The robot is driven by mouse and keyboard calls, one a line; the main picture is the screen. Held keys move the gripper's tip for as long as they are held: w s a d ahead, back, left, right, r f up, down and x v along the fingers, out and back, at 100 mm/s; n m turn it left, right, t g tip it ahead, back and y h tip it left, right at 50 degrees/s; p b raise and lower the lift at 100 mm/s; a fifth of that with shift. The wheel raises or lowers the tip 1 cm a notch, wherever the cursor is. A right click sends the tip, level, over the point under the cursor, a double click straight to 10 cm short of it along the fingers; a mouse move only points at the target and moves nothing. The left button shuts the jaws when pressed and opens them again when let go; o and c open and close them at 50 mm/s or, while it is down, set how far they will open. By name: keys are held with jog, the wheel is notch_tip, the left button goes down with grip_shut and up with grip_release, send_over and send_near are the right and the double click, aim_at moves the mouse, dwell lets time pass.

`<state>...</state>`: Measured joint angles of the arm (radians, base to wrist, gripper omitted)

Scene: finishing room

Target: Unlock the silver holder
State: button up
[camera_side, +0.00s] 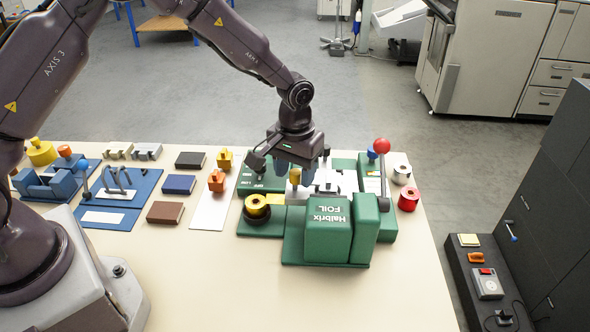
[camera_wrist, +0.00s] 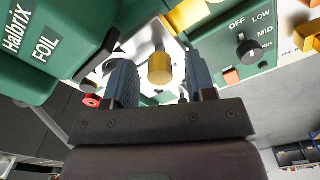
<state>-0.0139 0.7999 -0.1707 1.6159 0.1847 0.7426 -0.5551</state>
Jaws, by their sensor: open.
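The green Halbrix foil machine (camera_side: 330,225) stands on the bench, and its lettered housing also shows in the wrist view (camera_wrist: 52,35). Silver metal parts (camera_side: 328,182) sit in its middle beneath my gripper; the holder's outline is partly hidden by the fingers and housing. A yellow, brass-like knob (camera_side: 294,176) stands upright at these parts. My gripper (camera_side: 295,168) points down over it, jaws open. In the wrist view the knob (camera_wrist: 160,67) lies between the two blue-grey fingers, with a visible gap on each side. Nothing is held.
A red-ball lever (camera_side: 381,147) rises at the machine's right. A black dial (camera_wrist: 248,50) marked OFF, LOW, MID is beside the knob. A yellow foil roll (camera_side: 256,205) sits at the left front. Silver (camera_side: 401,174) and red (camera_side: 408,199) rolls stand right. The front bench is clear.

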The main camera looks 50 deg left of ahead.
jog(key=shift+f, duration=0.1)
jog(key=c, duration=0.9)
jog(key=shift+c, duration=0.2)
jog(key=shift+m, duration=0.3)
jog(key=m, duration=1.3)
jog(key=shift+m, duration=2.1)
